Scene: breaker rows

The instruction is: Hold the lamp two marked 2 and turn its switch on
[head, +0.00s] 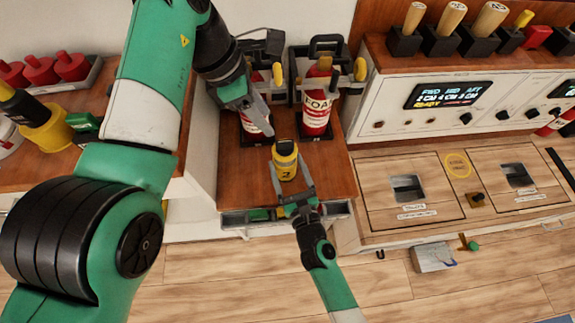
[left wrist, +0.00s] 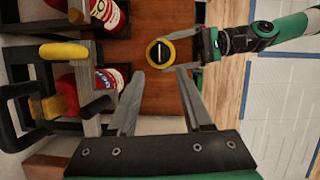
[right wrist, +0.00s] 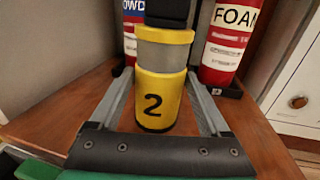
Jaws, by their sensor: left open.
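Lamp two (head: 286,170) is a yellow cylinder with a grey band and a black 2, upright over the brown wooden shelf. The right wrist view shows its numbered side (right wrist: 158,105) close up. My right gripper (head: 287,168) has a finger against each side of the lamp and appears shut on it. In the left wrist view, the lamp's round top (left wrist: 160,52) shows a yellow rim and a black switch with a white line. My left gripper (left wrist: 160,74) is open and empty, its fingertips just short of the lamp's top in that view. I cannot tell whether the lamp's base touches the shelf.
Two red extinguishers, one marked FOAM (head: 316,112), stand in black holders behind the lamp. A white control panel (head: 390,104) stands at the right. Another yellow item (head: 50,136) and several red items (head: 72,66) sit at the left.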

